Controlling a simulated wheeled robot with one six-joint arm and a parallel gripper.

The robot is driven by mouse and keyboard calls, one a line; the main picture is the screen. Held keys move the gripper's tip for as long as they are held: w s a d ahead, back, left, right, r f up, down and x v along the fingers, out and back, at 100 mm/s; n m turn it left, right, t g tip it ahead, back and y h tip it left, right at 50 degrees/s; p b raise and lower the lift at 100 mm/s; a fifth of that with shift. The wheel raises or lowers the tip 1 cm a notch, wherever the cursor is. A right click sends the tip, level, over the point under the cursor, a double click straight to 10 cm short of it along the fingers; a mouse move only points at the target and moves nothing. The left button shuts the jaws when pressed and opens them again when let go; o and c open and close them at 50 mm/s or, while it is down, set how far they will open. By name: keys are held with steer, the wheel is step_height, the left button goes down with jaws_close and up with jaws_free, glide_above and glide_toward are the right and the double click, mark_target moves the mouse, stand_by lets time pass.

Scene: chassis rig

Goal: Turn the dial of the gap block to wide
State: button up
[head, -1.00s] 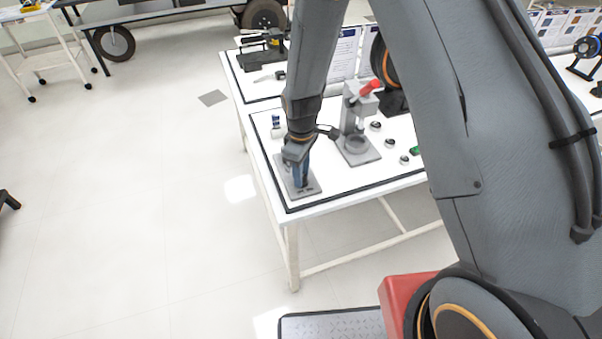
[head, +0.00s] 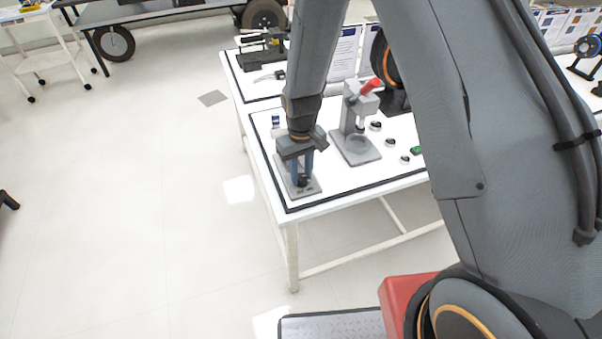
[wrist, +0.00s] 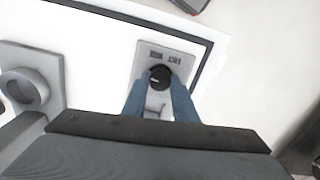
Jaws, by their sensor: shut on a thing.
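The gap block has a grey base plate (head: 313,188) on the near left corner of the white table. In the wrist view its plate (wrist: 179,47) carries dark lettering, too small to read surely, beyond a round black dial (wrist: 160,75). The dial has a small light mark on its left part; I cannot tell which label it points at. My gripper (head: 302,177) points down over the plate, its blue fingers closed on the dial from both sides. In the wrist view my gripper (wrist: 160,84) has one finger left and one right of the dial.
A grey press with a red handle (head: 371,86) stands just right of the block, close to my gripper. A small blue and white item (head: 275,122) stands behind the block. Bare floor lies to the left.

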mark_target(302, 176)
steer(key=m, duration=0.3)
steer(key=shift+m, duration=2.3)
steer(key=o, duration=1)
steer(key=shift+o, duration=0.2)
steer(key=shift+r+b, duration=1.05)
steer(key=shift+r, duration=2.85)
